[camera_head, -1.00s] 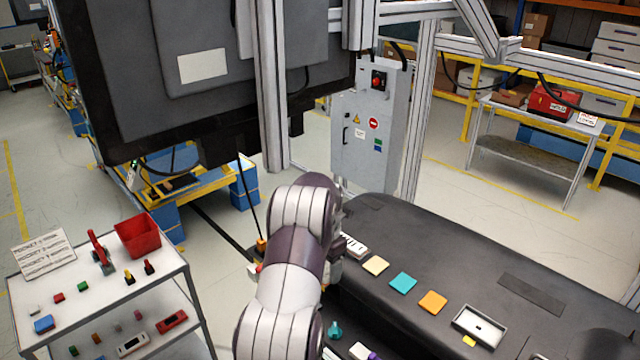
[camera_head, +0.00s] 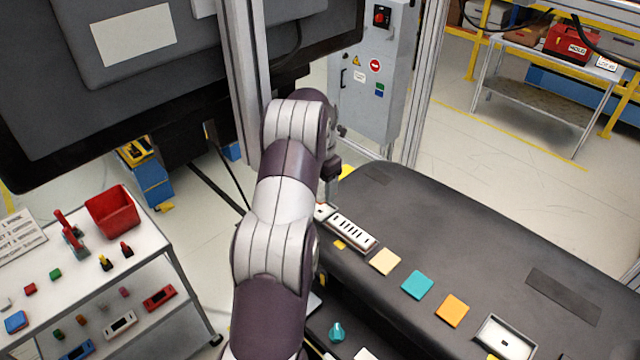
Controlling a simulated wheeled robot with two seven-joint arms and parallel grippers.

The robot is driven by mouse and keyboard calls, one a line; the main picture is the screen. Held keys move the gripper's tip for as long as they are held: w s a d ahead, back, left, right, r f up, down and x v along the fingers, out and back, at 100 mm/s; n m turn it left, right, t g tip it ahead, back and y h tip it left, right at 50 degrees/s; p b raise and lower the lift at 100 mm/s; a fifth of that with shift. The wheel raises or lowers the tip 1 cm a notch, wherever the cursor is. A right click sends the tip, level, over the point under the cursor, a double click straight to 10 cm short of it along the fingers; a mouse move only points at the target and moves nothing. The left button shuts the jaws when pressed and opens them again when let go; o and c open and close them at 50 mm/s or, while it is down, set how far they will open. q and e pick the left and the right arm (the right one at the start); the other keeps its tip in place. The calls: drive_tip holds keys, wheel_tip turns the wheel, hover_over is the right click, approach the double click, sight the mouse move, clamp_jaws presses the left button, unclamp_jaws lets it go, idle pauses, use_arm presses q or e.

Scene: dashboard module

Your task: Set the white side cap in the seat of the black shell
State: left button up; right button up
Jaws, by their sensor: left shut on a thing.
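The black shell (camera_head: 455,235) is the long dark dashboard body running from the centre to the lower right. My left arm rises from the bottom, and my left gripper (camera_head: 335,168) is beyond the shell's far left end, largely hidden behind my wrist. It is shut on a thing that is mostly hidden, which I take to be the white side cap. I cannot make out the seat for it. A white slotted panel (camera_head: 352,232) sits on the shell's near left edge, and a small white piece shows beside my forearm. My right gripper is not in view.
A beige tile (camera_head: 385,261), a teal tile (camera_head: 418,285), an orange tile (camera_head: 452,310) and a white frame (camera_head: 506,338) line the shell's near edge. A cart with a red bin (camera_head: 110,212) stands left. A grey cabinet (camera_head: 372,75) stands behind.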

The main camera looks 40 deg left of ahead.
use_arm(q)
drive_tip(key=f, duration=0.1)
drive_tip(key=w+a+f, duration=0.1)
drive_tip(key=w+f+b, duration=0.1)
drive_tip(key=shift+a+f, duration=0.2)
drive_tip(key=shift+a, duration=0.2)
drive_tip(key=shift+f+b, duration=0.35)
drive_tip(key=shift+f, duration=0.05)
drive_tip(key=shift+s+d+f+b, duration=0.45)
drive_tip(key=shift+s+f+b, duration=0.05)
drive_tip(key=shift+s+b, duration=0.1)
drive_tip(key=shift+d+f, duration=0.1)
drive_tip(key=shift+f, duration=0.2)
drive_tip(key=shift+f+b, duration=0.35)
drive_tip(key=shift+w+a+f, duration=0.25)
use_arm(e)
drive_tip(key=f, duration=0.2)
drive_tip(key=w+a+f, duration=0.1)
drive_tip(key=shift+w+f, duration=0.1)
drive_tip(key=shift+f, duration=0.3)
